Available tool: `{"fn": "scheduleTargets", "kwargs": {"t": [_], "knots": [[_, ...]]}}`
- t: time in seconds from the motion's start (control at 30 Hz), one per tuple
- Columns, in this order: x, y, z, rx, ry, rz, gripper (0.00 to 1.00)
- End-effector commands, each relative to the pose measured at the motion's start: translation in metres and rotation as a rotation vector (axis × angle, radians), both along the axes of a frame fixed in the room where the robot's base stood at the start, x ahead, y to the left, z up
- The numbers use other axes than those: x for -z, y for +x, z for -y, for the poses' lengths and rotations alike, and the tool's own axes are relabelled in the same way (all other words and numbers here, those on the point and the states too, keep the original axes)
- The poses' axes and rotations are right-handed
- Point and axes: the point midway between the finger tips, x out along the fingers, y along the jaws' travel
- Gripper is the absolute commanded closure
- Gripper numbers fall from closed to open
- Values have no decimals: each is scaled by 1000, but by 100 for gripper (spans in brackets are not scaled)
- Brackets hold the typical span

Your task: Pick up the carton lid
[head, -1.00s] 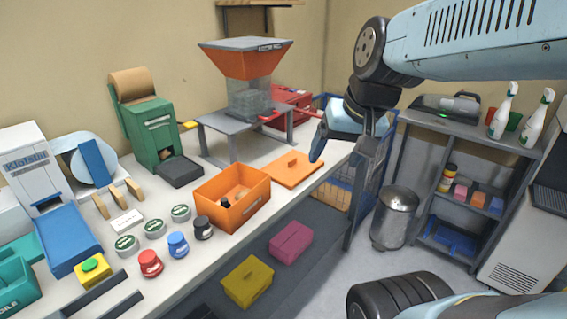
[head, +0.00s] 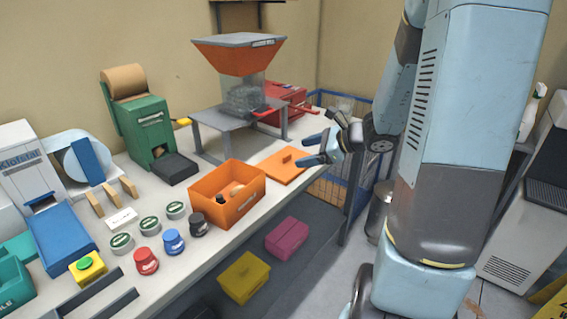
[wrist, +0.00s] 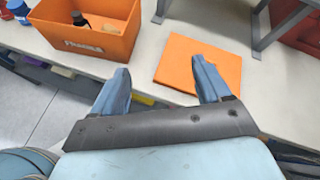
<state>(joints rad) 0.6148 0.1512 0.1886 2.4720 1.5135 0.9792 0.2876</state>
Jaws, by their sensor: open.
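The lid's handle is not clear there, perhaps hidden by that finger. The carton (wrist: 90,42) shows at upper left with small items inside.
A grey stand with an orange hopper (head: 240,57) stands behind the lid. A red box (head: 287,97) is at the back right. Several jars and lids stand left of the carton. A yellow box (head: 244,277) and a pink box (head: 287,239) lie below the bench.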

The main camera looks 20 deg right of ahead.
Motion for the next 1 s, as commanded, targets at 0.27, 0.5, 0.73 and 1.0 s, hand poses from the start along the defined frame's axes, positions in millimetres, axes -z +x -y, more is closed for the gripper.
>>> {"fn": "scheduleTargets", "kwargs": {"t": [0.27,0.5,0.73,1.0], "knots": [[37,32,55,316,240,-97,23],[49,46,62,385,291,-116,23],[64,75,40,383,291,-116,23],[76,100,22,382,288,-113,23]]}}
